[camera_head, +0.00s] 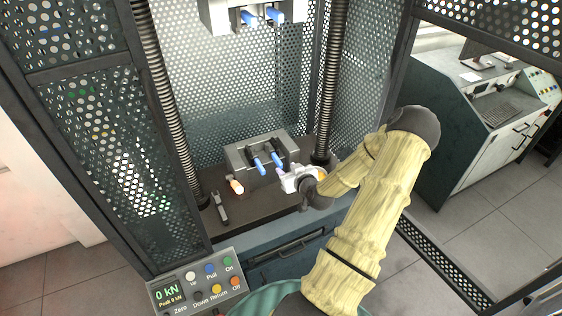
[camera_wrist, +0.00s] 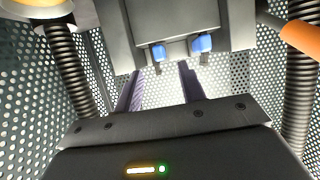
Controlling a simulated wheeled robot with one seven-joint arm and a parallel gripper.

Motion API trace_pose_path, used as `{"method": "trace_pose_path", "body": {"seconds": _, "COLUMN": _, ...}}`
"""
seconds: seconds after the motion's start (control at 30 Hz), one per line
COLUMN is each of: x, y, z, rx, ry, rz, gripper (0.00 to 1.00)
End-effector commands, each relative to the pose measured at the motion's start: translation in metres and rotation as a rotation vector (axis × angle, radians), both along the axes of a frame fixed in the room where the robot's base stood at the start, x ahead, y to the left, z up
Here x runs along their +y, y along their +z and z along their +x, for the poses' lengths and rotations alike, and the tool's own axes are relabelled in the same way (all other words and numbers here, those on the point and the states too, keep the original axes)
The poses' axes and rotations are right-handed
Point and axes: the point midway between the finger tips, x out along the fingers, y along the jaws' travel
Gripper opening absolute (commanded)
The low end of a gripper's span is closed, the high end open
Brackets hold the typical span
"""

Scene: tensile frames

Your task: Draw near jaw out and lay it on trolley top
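The lower grip block (camera_head: 240,153) stands on the dark bed of the tensile frame, with two blue-ended jaw handles, one left (camera_head: 259,166) and one right (camera_head: 277,159). In the wrist view, a grey block (camera_wrist: 175,20) fills the top, with two blue ends (camera_wrist: 158,52) and (camera_wrist: 202,44) facing me. My gripper (camera_head: 283,174) is close in front of the right handle in the head view. Its two fingers (camera_wrist: 160,82) stand apart in the wrist view, with nothing between them. I cannot tell whether they touch the block. I cannot make out the trolley top.
An upper grip (camera_head: 240,14) with two blue ends hangs above. An orange-tipped object (camera_head: 237,186) and a small grey tool (camera_head: 220,208) are on the bed. Ribbed columns and perforated guards flank it. A control panel (camera_head: 195,285) stands in front; a desk (camera_head: 480,130) is at right.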

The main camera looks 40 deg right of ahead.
Motion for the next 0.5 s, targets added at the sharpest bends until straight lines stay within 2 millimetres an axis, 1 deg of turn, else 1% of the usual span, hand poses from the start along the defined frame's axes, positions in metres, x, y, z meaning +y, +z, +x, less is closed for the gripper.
{"method": "trace_pose_path", "body": {"seconds": 0.03, "x": -0.001, "y": -0.002, "z": 0.008, "rx": 0.000, "ry": 0.000, "rz": 0.002, "gripper": 0.40}}
{"method": "trace_pose_path", "body": {"seconds": 0.1, "x": -0.003, "y": -0.006, "z": 0.018, "rx": -0.001, "ry": 0.000, "rz": 0.002, "gripper": 0.40}}
{"method": "trace_pose_path", "body": {"seconds": 0.3, "x": -0.010, "y": -0.017, "z": 0.045, "rx": 0.000, "ry": 0.000, "rz": 0.001, "gripper": 0.40}}
{"method": "trace_pose_path", "body": {"seconds": 0.5, "x": -0.013, "y": -0.024, "z": 0.058, "rx": 0.000, "ry": 0.000, "rz": 0.001, "gripper": 0.40}}
